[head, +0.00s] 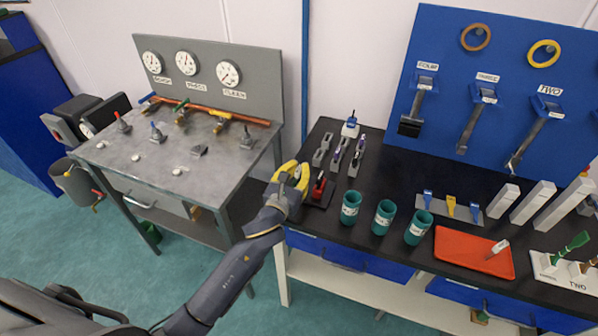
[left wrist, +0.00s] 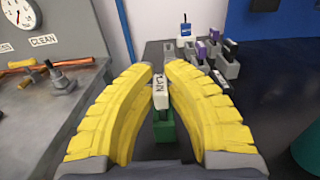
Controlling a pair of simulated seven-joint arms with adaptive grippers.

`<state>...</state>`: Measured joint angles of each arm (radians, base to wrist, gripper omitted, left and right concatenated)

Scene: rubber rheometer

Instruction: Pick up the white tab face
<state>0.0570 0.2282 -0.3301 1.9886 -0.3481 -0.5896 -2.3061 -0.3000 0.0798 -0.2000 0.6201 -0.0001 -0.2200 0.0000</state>
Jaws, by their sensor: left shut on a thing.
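The white tab face (left wrist: 160,92) carries dark lettering, read sideways, in the left wrist view. It sits between the curved yellow fingers of my left gripper (left wrist: 160,82), which close on it from both sides. A green block (left wrist: 164,126) shows directly below the tab; whether the tab still rests in it I cannot tell. In the head view my left gripper (head: 292,174) is at the left edge of the black bench, beside a red holder (head: 319,188), and its fingers hide the tab. My right gripper is not in view.
The black bench (head: 390,168) holds grey holders (head: 338,155), several teal cups (head: 384,217) and an orange tray (head: 450,256) right of my gripper. A grey gauge table (head: 150,165) with small valves stands to the left, across a gap. A blue tool board (head: 515,60) rises behind.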

